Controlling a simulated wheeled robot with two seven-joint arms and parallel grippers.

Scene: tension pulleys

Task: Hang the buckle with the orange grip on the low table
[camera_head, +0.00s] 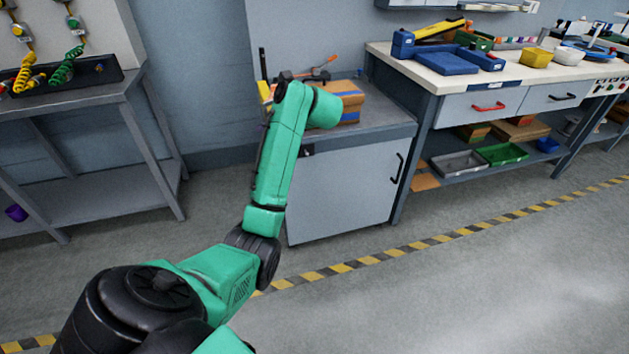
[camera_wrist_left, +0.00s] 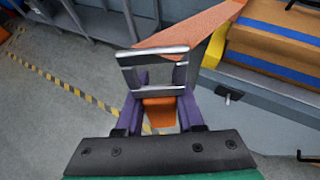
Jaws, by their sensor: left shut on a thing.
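In the left wrist view, the purple fingers of my left gripper (camera_wrist_left: 160,82) are closed around a silver metal buckle (camera_wrist_left: 152,53). Its frame stands out past the fingertips, and an orange grip (camera_wrist_left: 159,112) shows between the fingers. An orange strap (camera_wrist_left: 195,30) runs from beside the buckle to the upper right. In the head view, my green left arm reaches to the low grey cabinet table (camera_head: 385,122); its hand and the buckle are mostly hidden behind the arm. My right gripper is not in view.
A wooden box with blue stripes (camera_head: 350,102) sits on the low table, close to my left arm. A higher workbench (camera_head: 425,68) with bins stands right. A left bench (camera_head: 60,105) holds a black tray below hanging coiled cords. The floor in front is clear.

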